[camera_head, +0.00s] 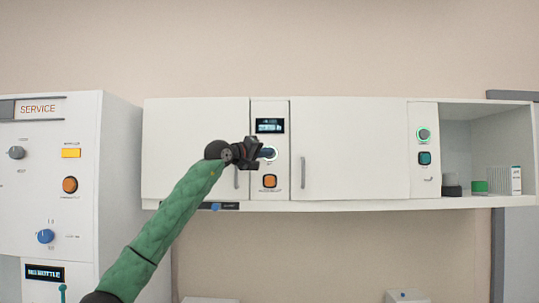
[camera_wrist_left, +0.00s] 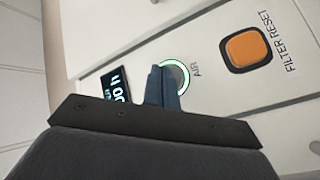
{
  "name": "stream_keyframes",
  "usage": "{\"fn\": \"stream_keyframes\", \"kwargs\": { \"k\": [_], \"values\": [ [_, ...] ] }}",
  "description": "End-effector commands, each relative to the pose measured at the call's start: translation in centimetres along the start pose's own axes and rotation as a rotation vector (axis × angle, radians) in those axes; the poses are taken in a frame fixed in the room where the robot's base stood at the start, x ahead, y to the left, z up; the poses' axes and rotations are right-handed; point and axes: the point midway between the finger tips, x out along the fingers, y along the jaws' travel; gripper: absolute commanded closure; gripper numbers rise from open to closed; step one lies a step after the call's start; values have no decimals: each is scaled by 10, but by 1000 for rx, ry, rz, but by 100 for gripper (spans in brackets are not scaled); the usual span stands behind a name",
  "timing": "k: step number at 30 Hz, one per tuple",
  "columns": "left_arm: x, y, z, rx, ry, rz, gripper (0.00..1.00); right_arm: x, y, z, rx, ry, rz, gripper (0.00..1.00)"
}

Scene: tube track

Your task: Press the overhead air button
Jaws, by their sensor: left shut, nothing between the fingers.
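The air button (camera_wrist_left: 183,73) shows in the left wrist view as a round white button with a green lit ring, beside the word AIR. My left gripper's shut fingers (camera_wrist_left: 163,88) overlap part of it, and I cannot tell whether they touch it. In the head view the air button (camera_head: 270,153) sits on the narrow panel between two overhead cabinet doors, below a small display (camera_head: 270,125). My left gripper (camera_head: 268,153) is in front of it, shut and empty. My right gripper is in neither view.
An orange filter reset button (camera_wrist_left: 248,48) lies beside the air button; it is also in the head view (camera_head: 270,181). Cabinet doors with handles flank the panel. An open shelf (camera_head: 460,190) with small items is at right. A white service unit (camera_head: 120,180) stands at left.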

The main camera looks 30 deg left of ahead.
Motion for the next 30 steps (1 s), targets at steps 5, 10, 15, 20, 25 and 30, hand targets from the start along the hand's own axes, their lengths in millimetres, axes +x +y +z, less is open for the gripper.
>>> {"fn": "stream_keyframes", "kwargs": {
  "k": [5, 10, 15, 20, 25, 30],
  "values": [
    [1, -1, -1, 0, 0, 0, 100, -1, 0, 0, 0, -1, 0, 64],
    [2, -2, -2, -1, 0, 0, 100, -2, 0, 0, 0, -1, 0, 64],
    [4, -3, -3, -1, 0, -1, 100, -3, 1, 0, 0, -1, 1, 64],
    [5, -4, -4, -1, 1, -1, 100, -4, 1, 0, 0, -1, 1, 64],
    [6, -5, -5, -1, 1, -2, 100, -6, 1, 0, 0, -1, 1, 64],
    [7, -6, -7, -1, 2, -2, 100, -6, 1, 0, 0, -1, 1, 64]
  ]
}}
